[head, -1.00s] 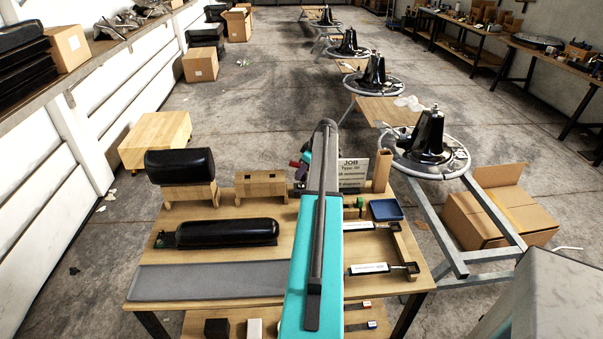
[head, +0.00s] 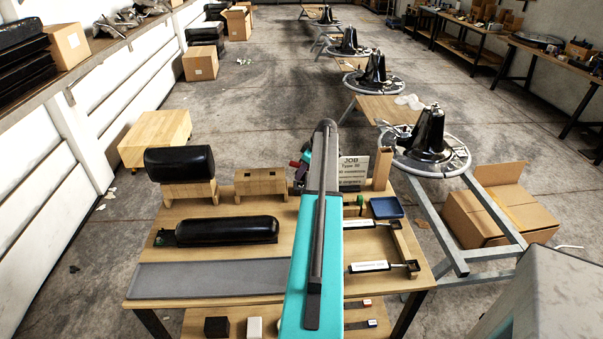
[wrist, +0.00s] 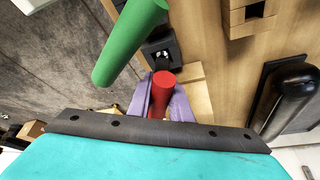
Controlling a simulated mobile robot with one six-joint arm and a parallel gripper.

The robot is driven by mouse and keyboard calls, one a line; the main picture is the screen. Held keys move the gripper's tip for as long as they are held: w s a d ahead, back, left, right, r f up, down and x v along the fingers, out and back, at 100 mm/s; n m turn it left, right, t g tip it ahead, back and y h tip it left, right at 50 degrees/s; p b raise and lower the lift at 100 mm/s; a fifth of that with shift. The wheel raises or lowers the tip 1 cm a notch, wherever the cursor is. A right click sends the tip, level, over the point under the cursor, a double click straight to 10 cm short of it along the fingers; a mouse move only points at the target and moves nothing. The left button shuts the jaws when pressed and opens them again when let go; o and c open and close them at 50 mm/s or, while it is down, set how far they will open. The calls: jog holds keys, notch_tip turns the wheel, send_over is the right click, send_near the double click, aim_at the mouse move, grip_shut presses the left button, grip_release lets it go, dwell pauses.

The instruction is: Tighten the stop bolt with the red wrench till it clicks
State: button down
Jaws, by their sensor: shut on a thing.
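In the wrist view my gripper (wrist: 163,103) has purple fingers closed on a red cylindrical handle, which I take for the red wrench (wrist: 162,82). A thick green handle (wrist: 130,42) stands close by at upper left, apart from my fingers. A black fitting (wrist: 161,50) lies just beyond the red handle; I cannot tell whether they touch. In the head view my teal arm hides most of the gripper area, and a bit of red shows left of it. I cannot make out the stop bolt.
The wooden bench (head: 215,208) carries a black pad on a wooden stand (head: 180,165), a long black pad (head: 228,230), a grey mat (head: 200,280), a slotted wooden block (head: 261,182), a job sign (head: 352,172) and a blue tray (head: 386,208). A chair base (head: 428,140) stands behind at right.

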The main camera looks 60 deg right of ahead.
jog(key=c, duration=1.5)
grip_release()
jog(key=shift+c, duration=0.2)
jog(key=shift+r, duration=0.1)
jog(key=b+v, duration=0.3)
jog(key=v, duration=1)
jog(key=shift+s+a+r, duration=0.1)
jog(key=shift+s+r, duration=0.05)
jog(key=shift+r, duration=0.15)
jog(key=shift+r, duration=0.1)
